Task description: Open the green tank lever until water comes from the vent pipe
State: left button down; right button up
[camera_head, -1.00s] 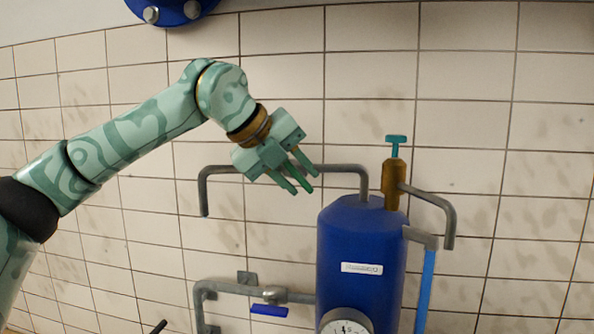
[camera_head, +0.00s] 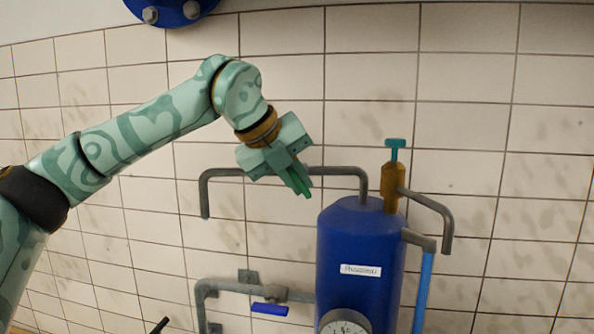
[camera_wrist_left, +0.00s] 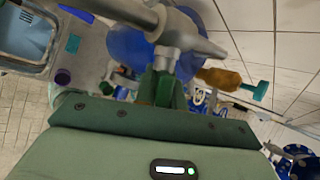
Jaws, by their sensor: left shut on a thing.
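The blue tank (camera_head: 352,240) stands against the tiled wall. A grey pipe (camera_head: 222,172) leaves its top, runs left and bends down to an open end. My left gripper (camera_head: 301,187) is at this pipe, left of the tank top, with its fingers together. In the left wrist view the fingers meet around the green lever (camera_wrist_left: 163,88), just below a grey fitting (camera_wrist_left: 167,58) on the pipe. The lever is mostly hidden and close to the fingers in colour. No water shows at the pipe end. My right gripper is not in view.
A brass valve (camera_head: 393,185) with a teal T-handle (camera_head: 395,143) stands right of the tank top, with a bent grey outlet pipe (camera_head: 440,212). A light blue tube (camera_head: 423,290) runs down the tank's right side. A blue lever (camera_head: 269,309) sits on the lower pipe.

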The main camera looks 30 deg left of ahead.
pick_arm(q)
jog(key=y+p, duration=0.1)
jog(key=g+p, duration=0.1)
jog(key=p, duration=0.1)
jog(key=shift+r+y, duration=0.25)
jog(key=shift+y, duration=0.15)
jog(key=shift+f+m+g+y+p, duration=0.1)
jog(key=shift+m+g+y+p, duration=0.3)
jog(key=shift+g+y, duration=0.15)
jog(key=shift+f+m+g+y, duration=0.15)
jog(key=shift+m+g+y, duration=0.3)
jog(key=shift+y, duration=0.8)
jog(key=c, duration=1.5)
grip_release()
jog(key=shift+s+r, duration=0.1)
jog(key=shift+r, duration=0.3)
jog(key=v, duration=1.1)
jog(key=shift+w+d+r+b, duration=0.1)
jog(key=shift+w+d+b, duration=0.1)
jog(key=shift+b, duration=0.15)
